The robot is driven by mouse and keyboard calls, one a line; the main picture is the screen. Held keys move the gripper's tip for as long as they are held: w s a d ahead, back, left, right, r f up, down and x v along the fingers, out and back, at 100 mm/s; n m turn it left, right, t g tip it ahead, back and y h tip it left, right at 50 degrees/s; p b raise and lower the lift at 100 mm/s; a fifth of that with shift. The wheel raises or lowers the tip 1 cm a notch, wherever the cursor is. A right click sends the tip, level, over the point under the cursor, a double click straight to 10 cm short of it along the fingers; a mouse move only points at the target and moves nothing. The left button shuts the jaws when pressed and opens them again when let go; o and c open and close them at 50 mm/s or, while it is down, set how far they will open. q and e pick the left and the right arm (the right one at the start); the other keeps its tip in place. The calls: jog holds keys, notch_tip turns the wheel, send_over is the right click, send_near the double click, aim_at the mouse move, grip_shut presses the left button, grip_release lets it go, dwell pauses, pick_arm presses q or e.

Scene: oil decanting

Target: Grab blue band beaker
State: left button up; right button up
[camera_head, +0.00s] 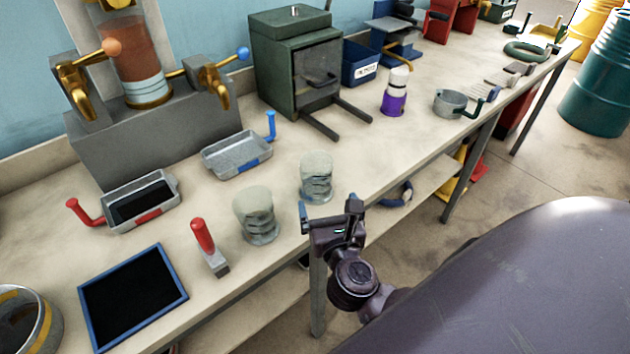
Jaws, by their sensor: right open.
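Two cloudy grey beakers stand upright on the workbench near its front edge. One beaker (316,172) is farther back and right; the other beaker (256,208) is nearer and left. Both have ridged, banded sides, but I cannot clearly tell which carries a blue band. My right gripper (331,213) is open and empty at the bench's front edge. It is just in front of the farther beaker in the picture, and I see no contact. My left gripper is out of view.
A blue-framed black panel (133,296) lies front left. A purple-banded container (394,104) stands farther right.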

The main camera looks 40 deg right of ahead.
aim_at(320, 180)
jog(key=x, duration=0.5)
jog(key=shift+a+r, duration=0.1)
jog(key=shift+a, duration=0.05)
jog(key=shift+r+p+x, duration=0.2)
jog(key=shift+p+x, duration=0.15)
jog(key=shift+x, duration=2.3)
jog(key=c, duration=1)
jog(key=shift+c, duration=0.2)
